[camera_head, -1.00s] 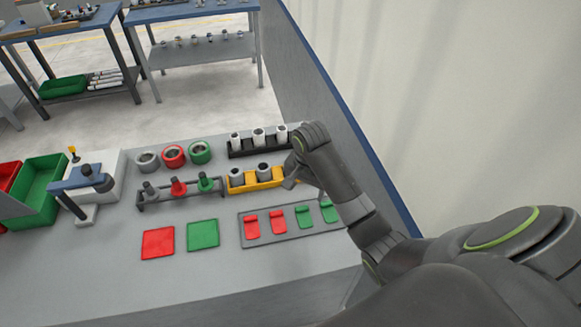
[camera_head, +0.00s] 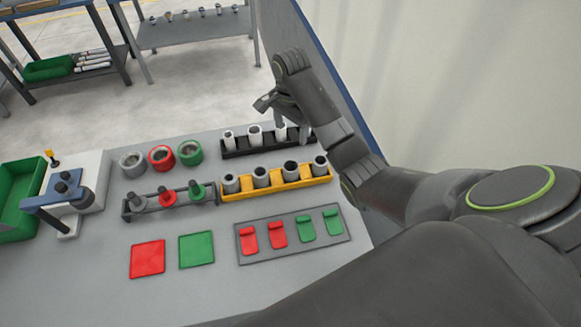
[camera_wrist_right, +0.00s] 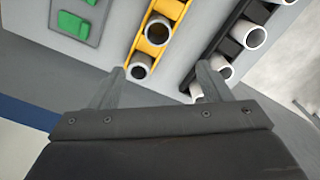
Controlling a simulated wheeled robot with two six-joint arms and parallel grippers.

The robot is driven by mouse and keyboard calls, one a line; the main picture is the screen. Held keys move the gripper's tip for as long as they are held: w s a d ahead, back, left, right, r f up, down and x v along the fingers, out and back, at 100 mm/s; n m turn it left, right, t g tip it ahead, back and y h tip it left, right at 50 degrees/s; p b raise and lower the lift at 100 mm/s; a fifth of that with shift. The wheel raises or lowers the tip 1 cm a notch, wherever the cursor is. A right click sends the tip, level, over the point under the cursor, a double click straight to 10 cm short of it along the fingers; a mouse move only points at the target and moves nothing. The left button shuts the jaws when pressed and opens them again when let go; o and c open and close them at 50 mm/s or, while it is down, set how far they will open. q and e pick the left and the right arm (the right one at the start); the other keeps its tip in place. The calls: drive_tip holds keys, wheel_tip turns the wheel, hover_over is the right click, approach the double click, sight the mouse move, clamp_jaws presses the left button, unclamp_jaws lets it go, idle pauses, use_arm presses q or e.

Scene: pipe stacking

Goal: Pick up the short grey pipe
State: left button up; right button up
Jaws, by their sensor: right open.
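Several short grey pipes stand upright in a yellow rack (camera_head: 275,189), among them one grey pipe (camera_head: 320,164) at its right end. Grey pipes (camera_wrist_right: 157,30) also show in the right wrist view. My right gripper (camera_head: 283,116) is open and empty, above and behind the yellow rack, by the right end of the black rack. In the right wrist view, its fingers (camera_wrist_right: 161,70) are spread, with the end grey pipe (camera_wrist_right: 138,68) beyond and between them. My left gripper is not in view.
White pipes (camera_head: 254,134) stand in a black rack (camera_head: 238,152) behind the yellow one. Left are three rings (camera_head: 161,158) and a peg holder (camera_head: 168,202). In front lie a grey tray (camera_head: 343,229) and red (camera_head: 147,259) and green (camera_head: 196,250) plates. A wall rises close on the right.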

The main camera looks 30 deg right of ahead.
wheel_tip(320, 180, down, 3)
drive_tip(key=b, duration=0.7)
approach(290, 167)
drive_tip(key=s+f, duration=0.2)
drive_tip(key=f, duration=0.2)
drive_tip(key=a+f, duration=0.1)
drive_tip(key=f, duration=0.1)
drive_tip(key=shift+s+a+p, duration=0.1)
drive_tip(key=shift+p, duration=0.2)
drive_tip(key=shift+f, duration=0.4)
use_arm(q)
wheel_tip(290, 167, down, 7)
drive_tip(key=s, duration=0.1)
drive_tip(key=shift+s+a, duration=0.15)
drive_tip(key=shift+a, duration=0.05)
use_arm(e)
drive_tip(key=shift+c, duration=0.2)
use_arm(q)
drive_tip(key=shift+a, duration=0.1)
use_arm(e)
drive_tip(key=c, duration=1)
drive_tip(key=shift+c, duration=0.2)
